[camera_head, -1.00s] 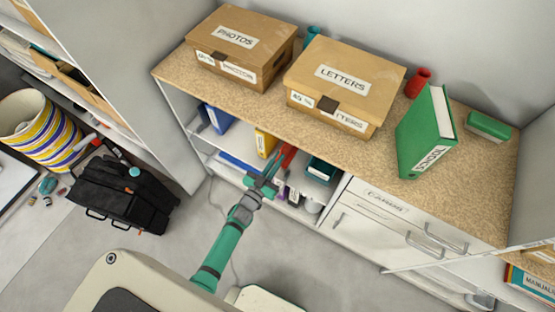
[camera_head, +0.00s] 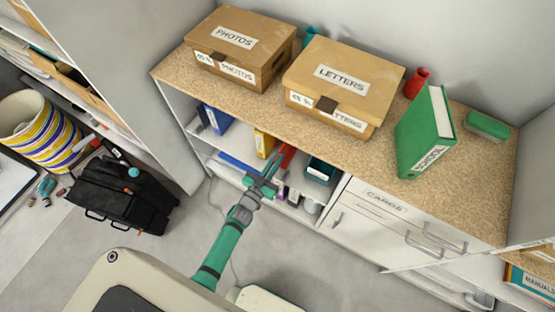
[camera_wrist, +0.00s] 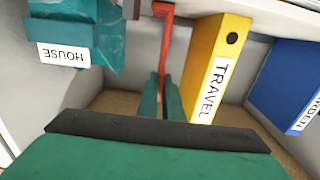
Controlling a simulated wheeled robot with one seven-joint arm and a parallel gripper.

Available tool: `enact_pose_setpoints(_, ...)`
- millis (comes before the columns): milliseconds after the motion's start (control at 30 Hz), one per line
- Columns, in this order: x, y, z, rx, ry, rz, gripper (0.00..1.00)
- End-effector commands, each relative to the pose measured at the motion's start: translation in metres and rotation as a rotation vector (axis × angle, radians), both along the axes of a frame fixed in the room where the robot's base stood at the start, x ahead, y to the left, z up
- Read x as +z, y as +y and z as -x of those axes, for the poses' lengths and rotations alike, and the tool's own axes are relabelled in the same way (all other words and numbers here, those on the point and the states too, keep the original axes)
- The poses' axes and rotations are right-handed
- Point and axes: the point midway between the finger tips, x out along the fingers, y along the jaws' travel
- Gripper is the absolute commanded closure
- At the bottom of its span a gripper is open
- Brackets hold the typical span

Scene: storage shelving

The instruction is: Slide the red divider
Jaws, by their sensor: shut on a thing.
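The red divider (camera_head: 288,154) stands on the shelf under the counter, seen from above between the yellow binder (camera_head: 265,143) and a teal box (camera_head: 320,171). In the wrist view the red divider (camera_wrist: 164,45) is a thin upright strip with a bent end. My gripper (camera_head: 273,168) reaches into the shelf opening. In the wrist view my gripper (camera_wrist: 162,92) has its two green fingers close together on either side of the divider, shut on it. The fingers hide part of the divider.
In the wrist view, the yellow TRAVEL binder (camera_wrist: 213,65) stands close beside the divider, with a blue binder (camera_wrist: 290,85) beyond it. A teal HOUSE box (camera_wrist: 85,35) is on the other side. The wooden counter (camera_head: 350,162) overhangs the shelf.

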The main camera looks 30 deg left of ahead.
Motion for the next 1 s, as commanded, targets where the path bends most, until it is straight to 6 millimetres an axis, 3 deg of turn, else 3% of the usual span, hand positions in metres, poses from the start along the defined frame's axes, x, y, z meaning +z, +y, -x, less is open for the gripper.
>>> enact_pose_setpoints(600, 0.002, -0.004, -0.003, -0.007, -0.006, 0.004, 1.00)
enact_pose_setpoints(1000, 0.001, 0.039, -0.004, -0.005, -0.005, 0.002, 1.00)
